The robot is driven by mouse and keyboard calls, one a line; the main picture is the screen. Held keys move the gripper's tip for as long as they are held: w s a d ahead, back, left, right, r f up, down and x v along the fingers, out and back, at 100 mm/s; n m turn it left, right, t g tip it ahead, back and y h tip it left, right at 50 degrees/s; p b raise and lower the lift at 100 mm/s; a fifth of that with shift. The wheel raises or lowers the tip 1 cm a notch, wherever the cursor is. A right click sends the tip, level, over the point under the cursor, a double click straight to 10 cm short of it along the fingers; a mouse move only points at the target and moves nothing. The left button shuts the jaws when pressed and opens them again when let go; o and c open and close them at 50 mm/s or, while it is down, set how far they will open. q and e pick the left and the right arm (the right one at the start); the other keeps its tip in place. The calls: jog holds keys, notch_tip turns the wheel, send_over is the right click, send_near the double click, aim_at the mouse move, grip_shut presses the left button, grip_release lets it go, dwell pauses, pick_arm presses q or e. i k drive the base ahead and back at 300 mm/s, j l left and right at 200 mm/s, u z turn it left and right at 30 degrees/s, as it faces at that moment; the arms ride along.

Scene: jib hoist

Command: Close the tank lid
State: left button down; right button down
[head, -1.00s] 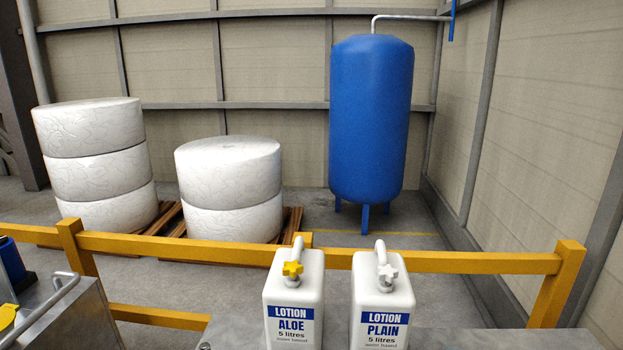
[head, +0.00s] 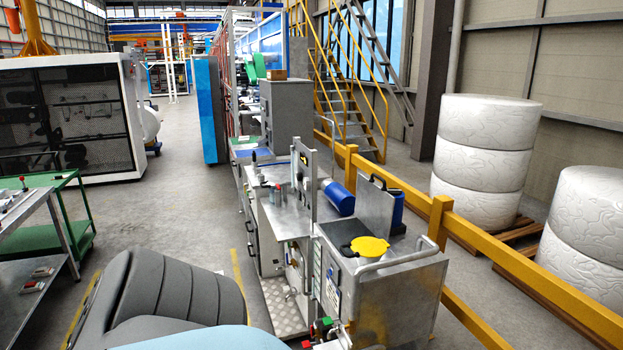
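The tank (head: 395,295) is a grey metal box at the centre right, with a bent metal rail along its top edge. A flat grey panel that looks like its lid (head: 373,208) stands upright at the back of the tank top, open, with a black handle at its upper edge. A yellow round piece (head: 370,246), like a funnel or cap, sits on the tank top in front of the lid. Neither of my grippers is in view.
A yellow guard rail (head: 400,185) runs behind the tank, with white rolls (head: 482,150) beyond. A blue cylinder (head: 338,198) lies left of the lid. A green cart (head: 50,225) stands at the left. Grey floor (head: 195,215) is open between the cart and the machines.

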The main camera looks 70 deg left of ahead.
aim_at(374, 208)
jog(key=j+u, duration=0.1)
jog(key=u, duration=1.7)
jog(key=i+j+u, duration=0.1)
jog(key=i+j, duration=0.7)
jog(key=j, duration=0.15)
jog(key=i+j, duration=0.8)
jog(key=j+u, duration=0.05)
jog(key=j, duration=0.05)
